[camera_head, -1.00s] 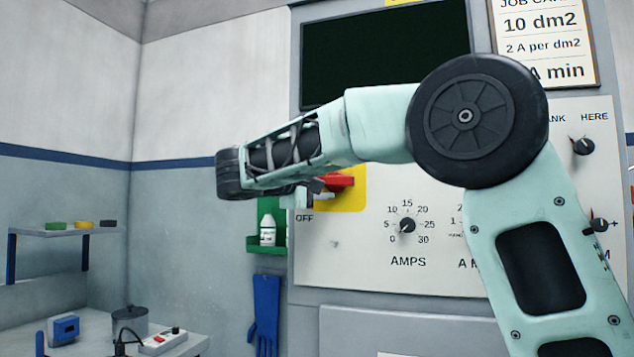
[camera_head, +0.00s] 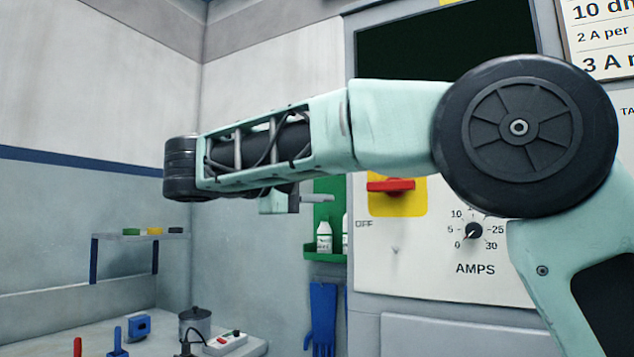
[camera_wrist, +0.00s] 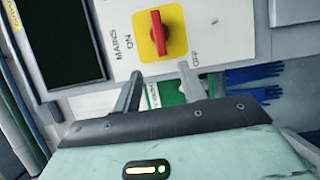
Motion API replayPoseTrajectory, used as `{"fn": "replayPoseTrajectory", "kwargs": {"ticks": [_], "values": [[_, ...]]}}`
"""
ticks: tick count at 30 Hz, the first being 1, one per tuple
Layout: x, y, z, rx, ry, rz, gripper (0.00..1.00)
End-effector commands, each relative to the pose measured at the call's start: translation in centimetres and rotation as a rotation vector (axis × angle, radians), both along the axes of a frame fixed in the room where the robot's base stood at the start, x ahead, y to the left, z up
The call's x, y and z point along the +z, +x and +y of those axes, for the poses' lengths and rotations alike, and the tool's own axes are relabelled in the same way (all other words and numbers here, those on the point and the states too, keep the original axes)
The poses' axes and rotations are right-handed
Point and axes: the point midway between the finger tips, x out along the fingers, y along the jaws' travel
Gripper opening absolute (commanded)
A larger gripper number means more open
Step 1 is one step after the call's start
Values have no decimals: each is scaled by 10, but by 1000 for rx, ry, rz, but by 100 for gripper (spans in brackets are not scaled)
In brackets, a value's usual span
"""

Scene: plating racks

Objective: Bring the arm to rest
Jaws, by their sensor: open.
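My arm stretches across the head view, and my gripper (camera_head: 318,198) points right at its far end, left of the red mains switch (camera_head: 390,185). In the wrist view the two fingers of my gripper (camera_wrist: 158,75) stand apart with nothing between them. The red switch handle (camera_wrist: 158,33) on its yellow plate (camera_wrist: 174,20) lies beyond the fingertips, with a gap that I cannot measure. In the head view the handle lies level. The palm side of the fingers is partly hidden by my arm.
The control panel (camera_head: 420,260) with an amps knob (camera_head: 473,231) fills the right. A green holder (camera_head: 325,257) with white bottles and blue gloves (camera_head: 322,315) hang beside it. A bench (camera_head: 255,346) with a pot (camera_head: 195,320) and a shelf (camera_head: 105,238) are left.

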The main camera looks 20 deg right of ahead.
Motion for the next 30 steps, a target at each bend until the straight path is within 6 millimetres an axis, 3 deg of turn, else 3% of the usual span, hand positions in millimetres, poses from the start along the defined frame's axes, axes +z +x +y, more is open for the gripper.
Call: {"fn": "replayPoseTrajectory", "kwargs": {"ticks": [17,20,23,26,30], "values": [[0,-1,3,0,0,1,42],[-9,1,3,29,22,42,42],[-40,4,5,112,96,164,42],[-95,-3,12,234,235,346,42],[-185,-45,33,381,499,587,42]]}}
